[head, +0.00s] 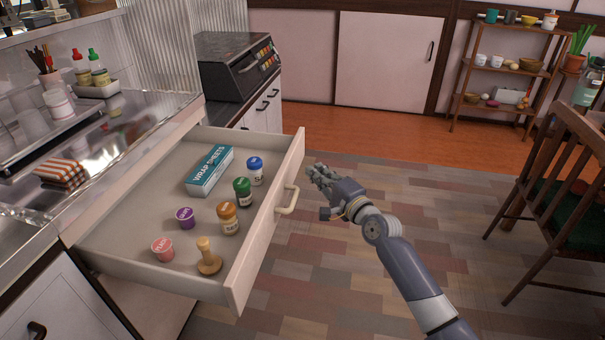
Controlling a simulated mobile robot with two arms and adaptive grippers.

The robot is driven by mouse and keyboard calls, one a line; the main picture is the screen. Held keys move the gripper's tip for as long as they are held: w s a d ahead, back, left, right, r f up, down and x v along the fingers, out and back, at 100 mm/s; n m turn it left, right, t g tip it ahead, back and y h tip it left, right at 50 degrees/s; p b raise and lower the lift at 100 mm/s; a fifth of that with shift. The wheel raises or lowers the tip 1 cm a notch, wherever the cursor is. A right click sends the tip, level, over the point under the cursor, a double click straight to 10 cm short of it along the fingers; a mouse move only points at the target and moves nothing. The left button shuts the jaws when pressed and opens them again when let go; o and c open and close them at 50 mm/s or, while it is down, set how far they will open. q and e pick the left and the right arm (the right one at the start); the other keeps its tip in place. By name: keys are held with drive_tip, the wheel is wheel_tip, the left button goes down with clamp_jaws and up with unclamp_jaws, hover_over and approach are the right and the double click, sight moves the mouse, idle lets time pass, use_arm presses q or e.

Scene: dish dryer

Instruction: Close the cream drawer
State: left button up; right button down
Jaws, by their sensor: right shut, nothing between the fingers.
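The cream drawer (265,240) is pulled well out from under the counter at the left. Its front panel faces right and carries a cream handle (288,199). Inside lie a teal box of wrap sheets (210,170), jars with blue (256,170), green (242,191) and orange (228,218) lids, a purple cup (185,218), a pink cup (163,249) and a wooden stamp-like tool (207,258). My right gripper (318,174) is shut and empty. In the picture it is just right of the drawer front, near the handle, with a visible gap. My left gripper is not in view.
A metal counter (120,120) with a dish rack and a folded striped cloth (60,174) is above the drawer. A dark oven (238,68) stands behind. A wooden chair (555,190) is at right, a shelf (500,70) at the back. The floor between is clear.

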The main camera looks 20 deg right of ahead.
sight(291, 161)
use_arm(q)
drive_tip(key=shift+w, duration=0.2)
use_arm(e)
drive_tip(key=shift+w+a, duration=0.65)
drive_tip(key=shift+a, duration=0.2)
drive_tip(key=shift+w+a, duration=0.65)
drive_tip(key=shift+a, duration=0.15)
drive_tip(key=shift+a, duration=0.1)
